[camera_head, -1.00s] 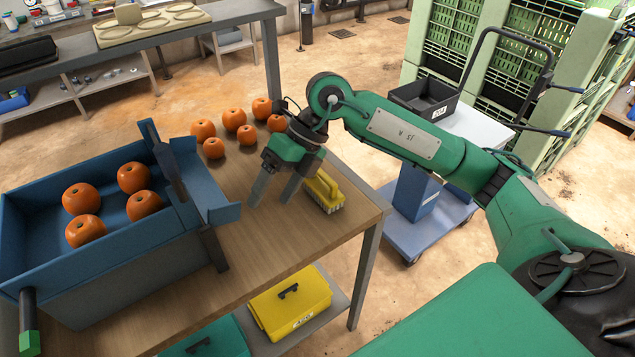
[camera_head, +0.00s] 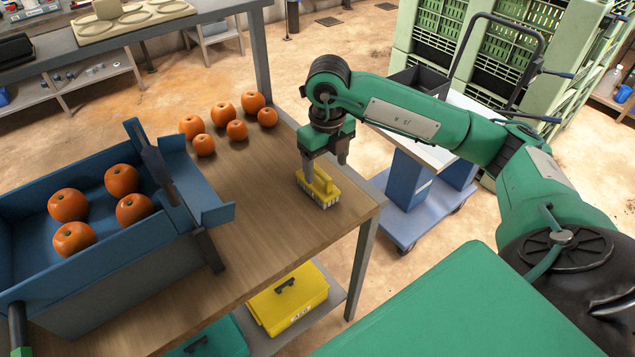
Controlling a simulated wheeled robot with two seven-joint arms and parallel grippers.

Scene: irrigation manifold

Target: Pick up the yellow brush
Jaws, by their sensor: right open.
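The yellow brush (camera_head: 321,190) lies on the wooden table (camera_head: 262,225) near its right end, with its pale bristles down and its raised handle up. My right gripper (camera_head: 324,167) is directly over the brush with its fingers pointing down. It is open and its fingers are apart. The near finger overlaps the left part of the brush in the picture. I cannot tell whether it touches the brush. The far finger is partly hidden by the wrist.
A blue bin (camera_head: 120,247) with several oranges stands at the table's left. More oranges (camera_head: 237,130) sit on the table behind the brush. A yellow toolbox (camera_head: 290,300) is on the shelf below. A blue cart (camera_head: 405,215) stands beyond the right edge.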

